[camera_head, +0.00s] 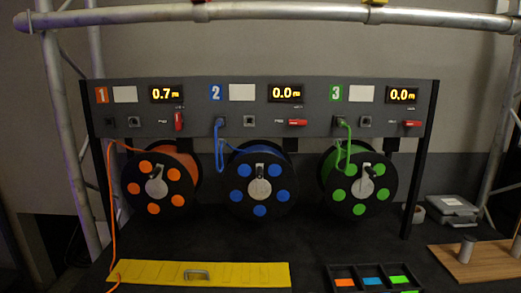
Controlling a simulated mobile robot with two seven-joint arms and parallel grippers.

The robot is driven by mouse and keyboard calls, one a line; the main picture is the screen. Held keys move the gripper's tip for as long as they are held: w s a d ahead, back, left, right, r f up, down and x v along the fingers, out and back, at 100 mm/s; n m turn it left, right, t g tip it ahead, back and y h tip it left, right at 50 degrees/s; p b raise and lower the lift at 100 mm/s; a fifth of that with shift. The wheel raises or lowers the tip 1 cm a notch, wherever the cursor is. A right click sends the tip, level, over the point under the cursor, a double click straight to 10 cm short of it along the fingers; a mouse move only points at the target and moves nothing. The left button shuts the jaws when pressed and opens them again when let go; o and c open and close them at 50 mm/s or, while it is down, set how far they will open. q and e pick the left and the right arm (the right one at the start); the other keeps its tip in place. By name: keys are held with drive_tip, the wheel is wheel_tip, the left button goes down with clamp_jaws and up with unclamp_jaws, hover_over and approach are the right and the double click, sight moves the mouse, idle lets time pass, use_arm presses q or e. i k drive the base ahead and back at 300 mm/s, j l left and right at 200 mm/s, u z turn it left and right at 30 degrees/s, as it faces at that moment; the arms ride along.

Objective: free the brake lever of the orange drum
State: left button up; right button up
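The orange drum (158,182) is a black reel with orange discs, hanging under panel section 1 at the left. Its red brake lever (179,121) on the panel above stands upright, while the red levers of drum 2 (298,122) and drum 3 (410,123) lie level. Display 1 (173,94) reads 0.7 m. The orange cable (112,205) leaves the drum at its upper left and hangs down past the table's left side. Neither gripper is in view.
The blue drum (259,184) and green drum (359,182) have cables plugged into the panel. In front lie a yellow strip with a handle (140,271), a compartment tray (334,270) and a wooden board (490,260). A grey case (452,208) is at right. Truss tubes frame the scene.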

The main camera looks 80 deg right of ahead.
sight(178, 122)
drive_tip(key=z, duration=2.6)
